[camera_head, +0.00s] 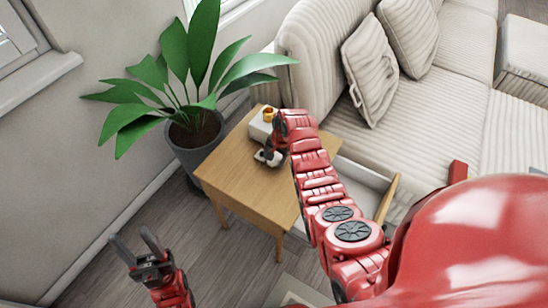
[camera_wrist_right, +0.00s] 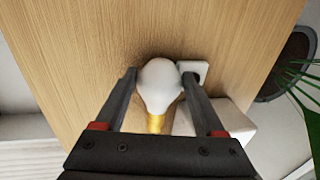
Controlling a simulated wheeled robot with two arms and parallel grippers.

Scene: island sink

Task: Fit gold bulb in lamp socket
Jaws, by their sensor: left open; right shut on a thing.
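My right gripper (camera_head: 268,154) is over the wooden side table. In the right wrist view its fingers (camera_wrist_right: 158,80) are shut on the gold bulb (camera_wrist_right: 160,85), which has a white rounded glass and a gold base (camera_wrist_right: 156,123). The gold base points towards the gripper's palm in that view. A white box (camera_head: 258,129) with a gold ring-like part (camera_head: 269,114) on top stands on the table just beyond the gripper; it may be the lamp socket. The box shows partly in the wrist view (camera_wrist_right: 228,128). My left gripper (camera_head: 133,244) is open and empty, above the floor at lower left.
A small white square piece (camera_wrist_right: 194,69) with a dark opening lies on the table (camera_head: 230,170) beside the bulb. A potted plant (camera_head: 195,135) stands close behind the table's left side. A cream sofa (camera_head: 430,110) borders the right. The table's front left is bare.

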